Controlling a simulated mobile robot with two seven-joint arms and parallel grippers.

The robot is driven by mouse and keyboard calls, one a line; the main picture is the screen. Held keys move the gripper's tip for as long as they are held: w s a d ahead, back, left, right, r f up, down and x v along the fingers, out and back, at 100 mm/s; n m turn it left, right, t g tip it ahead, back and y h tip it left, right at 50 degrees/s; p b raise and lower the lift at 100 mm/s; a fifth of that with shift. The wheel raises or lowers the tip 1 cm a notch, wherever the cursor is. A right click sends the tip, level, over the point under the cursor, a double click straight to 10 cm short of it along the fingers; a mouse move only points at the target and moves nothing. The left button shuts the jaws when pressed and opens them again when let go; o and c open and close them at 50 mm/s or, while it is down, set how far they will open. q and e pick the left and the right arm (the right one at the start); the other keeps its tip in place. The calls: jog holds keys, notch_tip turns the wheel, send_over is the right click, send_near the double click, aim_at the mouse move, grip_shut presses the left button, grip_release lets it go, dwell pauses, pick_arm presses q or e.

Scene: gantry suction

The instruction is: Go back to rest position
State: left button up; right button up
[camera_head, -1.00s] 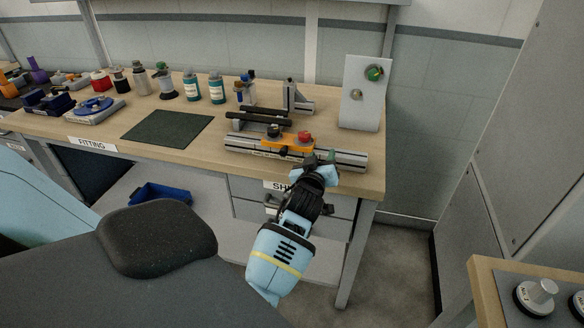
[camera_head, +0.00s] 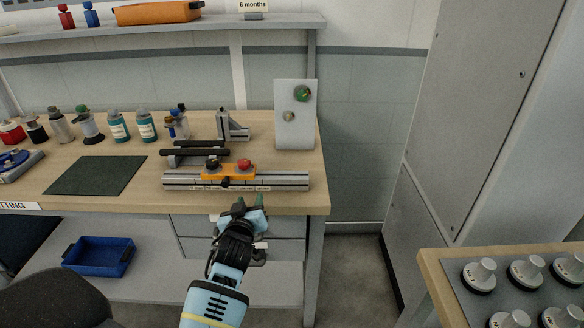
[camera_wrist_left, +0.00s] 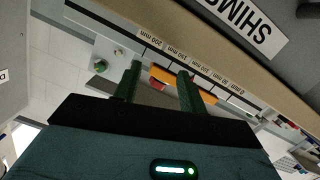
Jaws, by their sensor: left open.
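My left gripper (camera_head: 240,208) is in front of the workbench's front edge, just below the metal rail (camera_head: 270,180) with the orange carriage (camera_head: 229,171). Its jaws are open, with nothing between them. In the left wrist view, the two dark green fingers (camera_wrist_left: 158,88) stand apart. Beyond them show the rail's scale labels (camera_wrist_left: 178,50) and the orange carriage (camera_wrist_left: 172,75). My right gripper is in neither view.
The wooden workbench (camera_head: 130,165) carries bottles (camera_head: 118,127), a dark green mat (camera_head: 97,175) and an upright white panel (camera_head: 295,128). A blue bin (camera_head: 100,256) sits on the lower shelf. Grey cabinets (camera_head: 470,110) and a second bench (camera_head: 435,272) with several knobs stand right.

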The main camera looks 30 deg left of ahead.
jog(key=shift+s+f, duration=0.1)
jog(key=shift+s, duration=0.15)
pick_arm(q)
jog(key=s+d+f+m+g+h+p, duration=0.1)
jog(key=s+d+f+m+h, duration=0.2)
jog(key=s+f, duration=0.5)
jog(key=s+d+f+m+g+h+p, duration=0.1)
jog(key=s+d+f+m+g+h, duration=0.15)
jog(key=s+d+f, duration=0.55)
jog(key=s+d+f+m+g+h, duration=0.1)
jog(key=s+d, duration=0.1)
jog(key=s, duration=0.6)
jog(key=s+d+f+m+h+p, duration=0.1)
jog(key=s+d+m, duration=0.1)
jog(key=s, duration=0.6)
jog(key=s+d+f+m+g+h, duration=0.1)
jog(key=s+d, duration=0.1)
jog(key=s, duration=0.6)
jog(key=shift+d+g, duration=0.35)
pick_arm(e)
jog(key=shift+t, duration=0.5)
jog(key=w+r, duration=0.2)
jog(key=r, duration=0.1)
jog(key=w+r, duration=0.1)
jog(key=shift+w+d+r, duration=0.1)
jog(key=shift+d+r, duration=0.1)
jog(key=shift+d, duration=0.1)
